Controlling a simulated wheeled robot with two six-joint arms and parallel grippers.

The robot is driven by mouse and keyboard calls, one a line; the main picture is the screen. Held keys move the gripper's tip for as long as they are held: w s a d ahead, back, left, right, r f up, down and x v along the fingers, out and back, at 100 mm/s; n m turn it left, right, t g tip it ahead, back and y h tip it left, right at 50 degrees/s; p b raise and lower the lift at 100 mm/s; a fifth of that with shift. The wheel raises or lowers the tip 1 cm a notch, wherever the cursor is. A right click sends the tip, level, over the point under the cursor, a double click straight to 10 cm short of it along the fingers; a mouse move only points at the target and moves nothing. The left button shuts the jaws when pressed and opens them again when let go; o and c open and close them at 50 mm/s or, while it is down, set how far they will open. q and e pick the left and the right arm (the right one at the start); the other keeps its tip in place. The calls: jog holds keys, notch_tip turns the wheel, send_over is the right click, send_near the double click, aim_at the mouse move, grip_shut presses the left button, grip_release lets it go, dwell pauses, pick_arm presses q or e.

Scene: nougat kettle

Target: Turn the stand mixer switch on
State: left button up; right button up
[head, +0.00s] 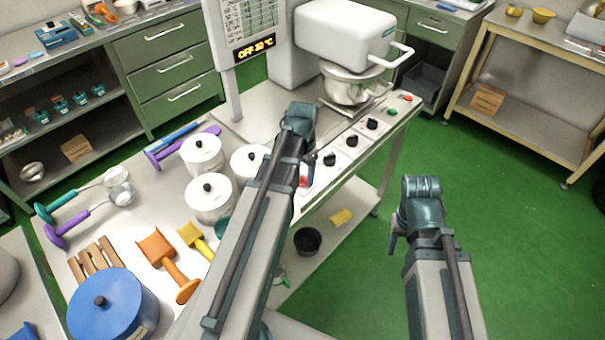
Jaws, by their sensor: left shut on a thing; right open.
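The stand mixer (345,35) is white, with a steel bowl (350,88), at the back of the steel table. A control panel along the table's right edge carries several black knobs (352,140), a green button (392,112) and a red button (407,97). A red switch (303,182) shows at the panel's near end, partly covered by my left arm. My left gripper (306,160) is shut at the panel beside this switch; the arm hides its fingertips and what they hold. My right gripper (394,238) is open and empty over the green floor, right of the table.
White lidded pots (208,198), a blue pot (110,305), orange (168,262) and yellow scoops and ladles (120,193) crowd the table's left part. A display (254,48) reading OFF stands behind. A black cup (307,240) is on the lower shelf. The floor at right is clear.

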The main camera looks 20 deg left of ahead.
aim_at(302, 176)
dwell(0.4)
pick_arm(q)
jog(key=o, duration=1.4)
jog(key=shift+r, duration=0.1)
notch_tip(302, 176, up, 14)
jog(key=p, duration=1.3)
jog(key=shift+f+p, duration=0.2)
jog(key=shift+p, duration=0.2)
